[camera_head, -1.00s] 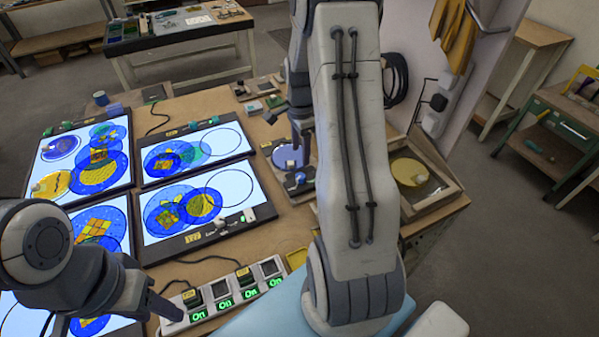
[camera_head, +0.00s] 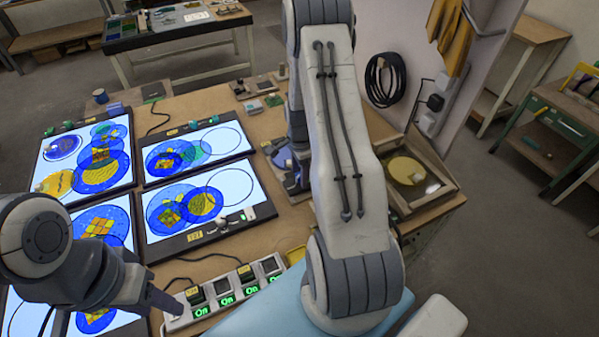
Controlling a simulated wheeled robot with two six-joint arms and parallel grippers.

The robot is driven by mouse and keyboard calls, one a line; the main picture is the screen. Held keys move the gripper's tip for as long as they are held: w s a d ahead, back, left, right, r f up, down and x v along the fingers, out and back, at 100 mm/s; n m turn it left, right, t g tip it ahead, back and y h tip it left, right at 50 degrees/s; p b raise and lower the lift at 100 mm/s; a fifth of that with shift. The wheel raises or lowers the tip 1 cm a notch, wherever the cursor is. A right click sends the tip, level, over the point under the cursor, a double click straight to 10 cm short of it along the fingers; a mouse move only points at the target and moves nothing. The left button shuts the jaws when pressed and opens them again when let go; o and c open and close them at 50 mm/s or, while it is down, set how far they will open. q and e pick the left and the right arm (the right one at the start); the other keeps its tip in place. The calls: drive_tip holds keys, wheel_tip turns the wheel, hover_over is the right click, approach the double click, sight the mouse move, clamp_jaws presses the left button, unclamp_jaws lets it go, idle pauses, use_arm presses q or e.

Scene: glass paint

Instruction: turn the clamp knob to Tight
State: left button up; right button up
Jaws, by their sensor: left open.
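A small fixture with a pale blue round disc (camera_head: 284,158) stands on the bench behind my right arm, which covers its right side. I cannot make out a clamp knob or any Tight mark there; whatever lies behind the arm is hidden. My right arm rises through the middle of the picture and its dark wrist end reaches down beside the fixture. My left gripper (camera_head: 165,304) is open at the lower left, over the left end of a power strip (camera_head: 213,309), and looks empty.
Several lit panels with blue and yellow glass discs, such as one panel (camera_head: 262,208), fill the bench's left. A wooden tray with a yellow disc (camera_head: 407,170) sits at the right edge. Small blocks (camera_head: 253,107) lie behind the fixture. Cables (camera_head: 187,257) cross the bench.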

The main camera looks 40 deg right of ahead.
clamp_jaws()
